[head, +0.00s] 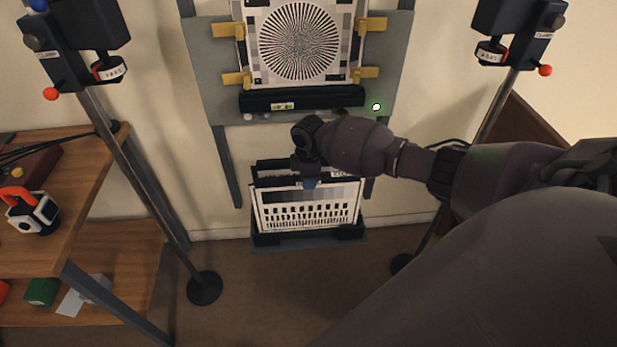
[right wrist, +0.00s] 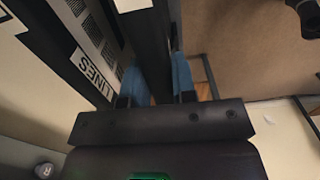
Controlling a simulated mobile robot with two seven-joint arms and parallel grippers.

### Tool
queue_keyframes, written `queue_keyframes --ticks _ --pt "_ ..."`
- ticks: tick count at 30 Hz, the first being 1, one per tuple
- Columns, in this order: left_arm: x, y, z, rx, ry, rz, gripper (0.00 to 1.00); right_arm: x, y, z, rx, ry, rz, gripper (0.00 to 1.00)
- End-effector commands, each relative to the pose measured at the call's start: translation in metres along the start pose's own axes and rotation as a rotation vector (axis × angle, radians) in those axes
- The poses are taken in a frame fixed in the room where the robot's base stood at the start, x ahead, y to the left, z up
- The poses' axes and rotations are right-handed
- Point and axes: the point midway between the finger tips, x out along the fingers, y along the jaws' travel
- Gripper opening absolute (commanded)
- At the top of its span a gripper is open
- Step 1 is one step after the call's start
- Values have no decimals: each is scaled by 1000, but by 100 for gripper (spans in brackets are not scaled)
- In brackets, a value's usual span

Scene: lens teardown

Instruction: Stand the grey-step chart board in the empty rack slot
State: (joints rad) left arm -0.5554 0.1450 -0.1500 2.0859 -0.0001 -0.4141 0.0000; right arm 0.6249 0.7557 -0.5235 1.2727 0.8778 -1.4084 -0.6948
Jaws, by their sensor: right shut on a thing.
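My right gripper (head: 309,180) is at the top of the low black rack (head: 262,240) by the wall. In the right wrist view its blue fingertips (right wrist: 157,85) are shut on the dark upper edge of a board, taken as the grey-step chart board (right wrist: 152,45). Its printed face is turned out of that view. A board labelled LINES (right wrist: 97,75) stands close beside it. In the head view a white-bordered board with rows of black bars (head: 305,215) stands at the front of the rack. The slot bottoms are hidden. My left gripper is out of view.
A grey wall panel (head: 205,60) above the rack carries a round starburst chart (head: 300,40) in yellow clips. Lamp stands rise on both sides, the left one on a round base (head: 204,288). A wooden shelf (head: 60,190) is at left. Carpet before the rack is clear.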

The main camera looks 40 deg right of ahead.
Motion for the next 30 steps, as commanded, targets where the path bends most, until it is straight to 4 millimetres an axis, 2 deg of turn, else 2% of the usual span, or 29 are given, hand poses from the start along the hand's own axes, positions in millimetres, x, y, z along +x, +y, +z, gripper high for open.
queue_keyframes --ticks 17,18,23,30 --pt "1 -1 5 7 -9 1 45 7 0 0 0 0 0 0" --pt "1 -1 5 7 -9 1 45 7 0 0 0 0 0 30" --pt "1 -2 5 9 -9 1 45 6 0 0 0 0 0 54" --pt "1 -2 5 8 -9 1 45 7 0 0 0 0 0 55"
